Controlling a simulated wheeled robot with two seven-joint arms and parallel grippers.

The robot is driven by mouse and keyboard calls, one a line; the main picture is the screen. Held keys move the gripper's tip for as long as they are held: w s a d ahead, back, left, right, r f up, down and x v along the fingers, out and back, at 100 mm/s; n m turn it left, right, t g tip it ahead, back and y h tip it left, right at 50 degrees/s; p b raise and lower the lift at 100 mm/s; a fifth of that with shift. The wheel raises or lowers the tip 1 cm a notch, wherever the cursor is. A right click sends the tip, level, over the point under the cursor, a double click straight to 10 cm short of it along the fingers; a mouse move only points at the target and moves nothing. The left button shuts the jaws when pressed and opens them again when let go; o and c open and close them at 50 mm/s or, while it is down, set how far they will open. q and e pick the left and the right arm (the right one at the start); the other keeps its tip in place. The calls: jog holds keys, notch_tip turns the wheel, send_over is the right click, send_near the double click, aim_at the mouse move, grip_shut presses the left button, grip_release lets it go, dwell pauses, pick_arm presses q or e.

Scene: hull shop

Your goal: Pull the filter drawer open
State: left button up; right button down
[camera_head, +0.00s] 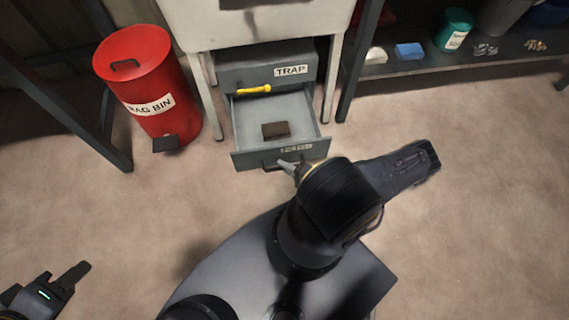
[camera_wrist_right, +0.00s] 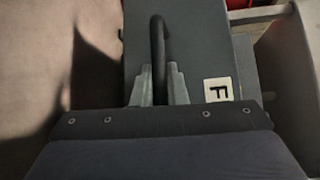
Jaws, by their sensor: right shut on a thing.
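The filter drawer (camera_head: 243,159) stands pulled out below the box labelled TRAP (camera_head: 238,73) in the head view. Its inside shows, with a dark brown block (camera_head: 276,129) lying in it. My right gripper (camera_head: 286,164) is at the drawer's front, at its dark handle (camera_head: 268,166). In the right wrist view the two fingers (camera_wrist_right: 158,85) are shut on the dark bar handle (camera_wrist_right: 157,40), one on each side. Part of the drawer's label is hard to read. My left gripper (camera_head: 78,274) is at the lower left, away from the drawer; its jaw gap is not clear.
A red rag bin (camera_head: 135,75) with a pedal stands left of the drawer. A yellow handle (camera_head: 254,89) is on the TRAP box. A shelf (camera_head: 475,62) with a blue block (camera_head: 409,50) and a green tub (camera_head: 454,30) is at upper right. The floor in front is clear.

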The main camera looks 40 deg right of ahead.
jog(key=c, duration=1.5)
grip_release()
jog(key=shift+o, duration=0.2)
jog(key=p+v, duration=0.1)
jog(key=v, duration=0.6)
jog(key=shift+s, duration=0.35)
jog(key=shift+r, duration=0.1)
